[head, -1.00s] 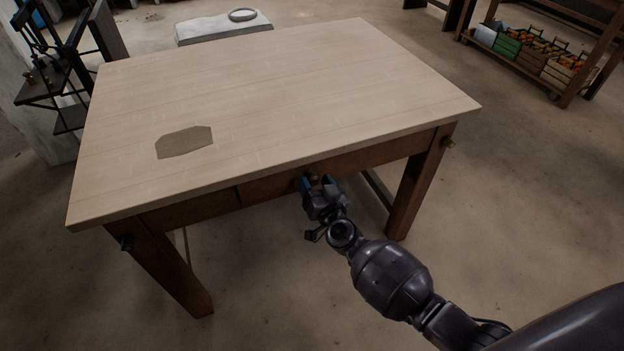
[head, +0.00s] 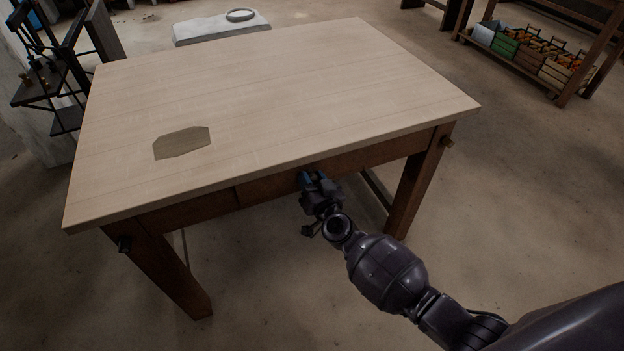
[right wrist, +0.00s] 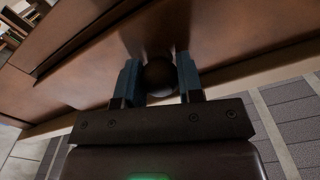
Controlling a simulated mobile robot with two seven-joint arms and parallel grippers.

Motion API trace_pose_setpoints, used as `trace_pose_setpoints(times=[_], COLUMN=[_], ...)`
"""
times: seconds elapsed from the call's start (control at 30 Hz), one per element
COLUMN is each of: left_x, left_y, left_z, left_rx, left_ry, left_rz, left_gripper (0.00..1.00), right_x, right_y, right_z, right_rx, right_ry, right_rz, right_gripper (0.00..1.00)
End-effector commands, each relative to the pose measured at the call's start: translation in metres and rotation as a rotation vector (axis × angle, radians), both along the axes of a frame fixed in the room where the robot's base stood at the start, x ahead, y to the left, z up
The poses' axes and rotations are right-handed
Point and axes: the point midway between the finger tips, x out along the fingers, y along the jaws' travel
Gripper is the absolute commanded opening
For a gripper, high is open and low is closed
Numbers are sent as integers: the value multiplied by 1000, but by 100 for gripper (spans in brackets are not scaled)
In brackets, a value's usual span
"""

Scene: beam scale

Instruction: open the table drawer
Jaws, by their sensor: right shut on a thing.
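The wooden table (head: 270,90) has a pale top and a dark brown frame. Its drawer front (head: 270,188) is in the front apron under the top's edge and looks flush in the head view. My right gripper (head: 309,178) is at the drawer front. In the right wrist view its two blue fingers (right wrist: 160,80) are shut on a dark round knob (right wrist: 160,76) in front of the brown drawer face (right wrist: 205,30). The gripper hides the knob in the head view. My left gripper is not in view.
A flat grey-brown piece (head: 182,142) lies on the tabletop at the left. A shelf with crates (head: 520,50) stands at the back right. The floor in front is clear.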

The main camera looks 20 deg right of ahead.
Motion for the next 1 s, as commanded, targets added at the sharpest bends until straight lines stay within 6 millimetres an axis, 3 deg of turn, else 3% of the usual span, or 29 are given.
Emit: trace_pose_setpoints(times=[0.17,0.37,0.8,1.0], left_x=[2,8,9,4], left_y=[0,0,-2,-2], left_z=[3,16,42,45], left_rx=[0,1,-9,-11], left_ry=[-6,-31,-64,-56], left_rz=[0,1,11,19], left_gripper=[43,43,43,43], right_x=[-5,-30,-131,-165], right_y=[0,-1,-4,-6], right_z=[1,4,4,2], right_rx=[1,0,0,0], right_ry=[0,-2,-1,0], right_rz=[0,-1,0,0], right_gripper=[0,0,0,0])
